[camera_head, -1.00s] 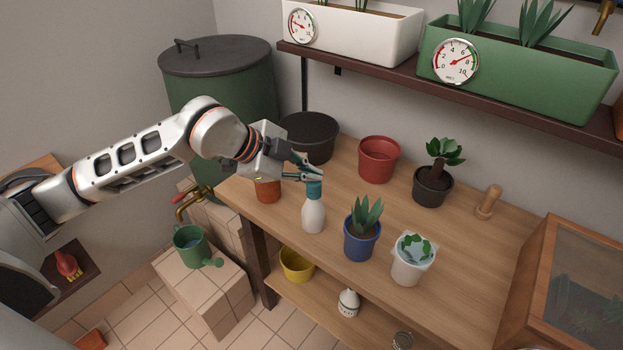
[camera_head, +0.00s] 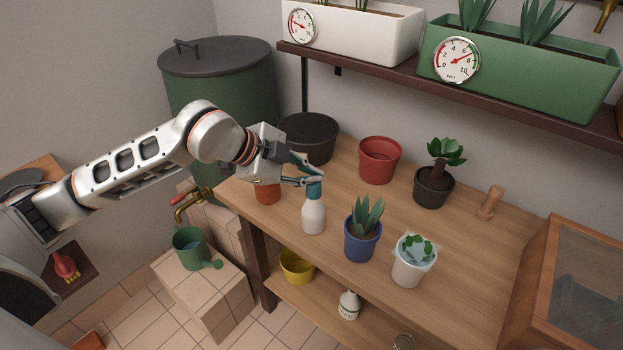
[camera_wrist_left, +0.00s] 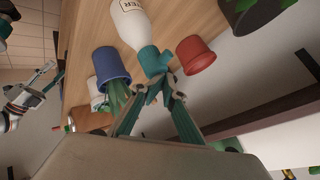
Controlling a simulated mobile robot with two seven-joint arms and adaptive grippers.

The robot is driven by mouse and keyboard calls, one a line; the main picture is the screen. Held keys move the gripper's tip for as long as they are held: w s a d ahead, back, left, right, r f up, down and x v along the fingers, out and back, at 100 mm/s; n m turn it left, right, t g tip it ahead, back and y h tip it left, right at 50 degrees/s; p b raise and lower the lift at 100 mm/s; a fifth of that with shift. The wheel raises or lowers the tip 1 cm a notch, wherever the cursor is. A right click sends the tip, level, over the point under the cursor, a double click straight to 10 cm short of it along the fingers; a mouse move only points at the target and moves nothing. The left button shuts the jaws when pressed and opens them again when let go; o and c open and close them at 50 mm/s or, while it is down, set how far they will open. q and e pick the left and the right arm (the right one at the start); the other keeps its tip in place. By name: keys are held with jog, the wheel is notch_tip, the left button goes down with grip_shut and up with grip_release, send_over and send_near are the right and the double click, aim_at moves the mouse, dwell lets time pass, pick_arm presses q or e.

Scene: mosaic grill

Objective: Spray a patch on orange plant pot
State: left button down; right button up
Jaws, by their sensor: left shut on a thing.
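The white spray bottle (camera_head: 313,217) with a teal head stands upright on the wooden table, left of the blue pot. My left gripper (camera_head: 311,175) is shut on its head. In the left wrist view the bottle's teal head (camera_wrist_left: 152,60) is between the fingertips (camera_wrist_left: 163,85). The orange plant pot (camera_head: 267,193) stands on the table just left of the bottle. Its upper part is hidden behind my gripper. My right gripper is outside the head view. An arm end (camera_wrist_left: 30,95), probably my right one, shows small at the left of the wrist view; its jaws are unclear.
A blue pot (camera_head: 361,245) with a plant and a white pot (camera_head: 408,272) stand right of the bottle. A red pot (camera_head: 378,165), a dark pot (camera_head: 432,190) and a black pot (camera_head: 313,140) stand behind. A glass-topped wooden box (camera_head: 520,300) is at the right.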

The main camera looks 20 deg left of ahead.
pick_arm(q)
jog(key=shift+s+a+f+g, duration=0.1)
jog(key=shift+s+f+g, duration=0.05)
jog(key=shift+f, duration=0.4)
jog(key=shift+s+a+f+g, duration=0.1)
jog(key=shift+s+f+g, duration=0.05)
jog(key=shift+f, duration=0.35)
jog(key=shift+w+r+p, duration=0.15)
jog(key=shift+r+p, duration=0.8)
jog(key=shift+r, duration=0.35)
jog(key=shift+w+r+p, duration=0.1)
jog(key=shift+r+p, duration=0.85)
jog(key=shift+r, duration=1)
jog(key=shift+r, duration=0.1)
